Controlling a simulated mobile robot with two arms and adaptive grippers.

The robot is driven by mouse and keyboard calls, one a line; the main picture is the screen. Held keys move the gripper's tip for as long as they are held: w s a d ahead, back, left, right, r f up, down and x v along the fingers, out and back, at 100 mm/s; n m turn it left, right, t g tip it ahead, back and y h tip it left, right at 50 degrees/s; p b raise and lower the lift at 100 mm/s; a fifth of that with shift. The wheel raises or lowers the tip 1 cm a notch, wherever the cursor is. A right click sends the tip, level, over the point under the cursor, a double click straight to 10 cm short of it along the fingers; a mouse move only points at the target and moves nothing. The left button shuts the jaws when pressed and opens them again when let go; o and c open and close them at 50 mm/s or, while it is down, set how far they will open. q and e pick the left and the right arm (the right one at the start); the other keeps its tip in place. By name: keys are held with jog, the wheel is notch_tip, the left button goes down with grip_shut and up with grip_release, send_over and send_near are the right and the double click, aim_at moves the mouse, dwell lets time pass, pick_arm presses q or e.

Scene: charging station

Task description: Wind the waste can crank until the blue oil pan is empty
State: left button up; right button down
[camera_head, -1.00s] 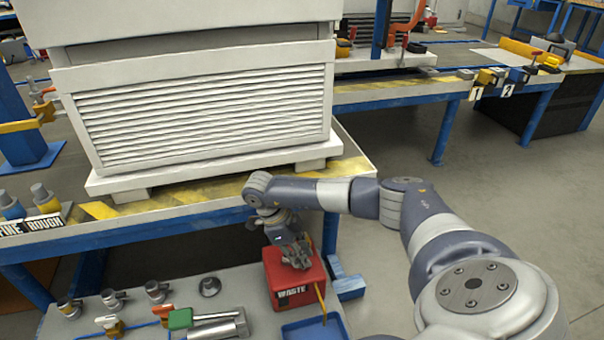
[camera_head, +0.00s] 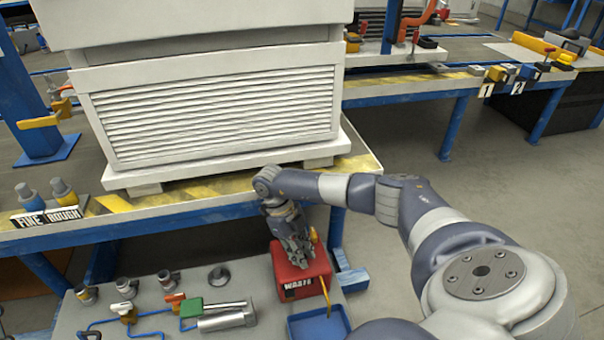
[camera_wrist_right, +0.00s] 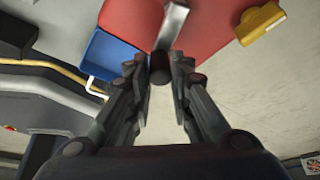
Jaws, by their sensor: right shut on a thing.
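The red waste can (camera_head: 318,268) stands on the grey bench top, with a WASTE label on its front. My right gripper (camera_head: 299,262) reaches down onto its top and hides most of the crank there. In the right wrist view, the crank's silver arm (camera_wrist_right: 172,24) ends in a dark knob (camera_wrist_right: 160,70), and my right gripper (camera_wrist_right: 159,66) is shut on that knob. The blue oil pan (camera_head: 318,326) sits just in front of the can, and also shows in the wrist view (camera_wrist_right: 112,58). I cannot make out the oil level in it. My left gripper is out of view.
A yellow tube (camera_head: 325,296) runs between can and pan. A large white louvred unit (camera_head: 215,115) stands on the bench behind.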

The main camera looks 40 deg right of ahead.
dwell(0.3)
jog(key=c, duration=1.4)
grip_release()
jog(key=v, duration=1.2)
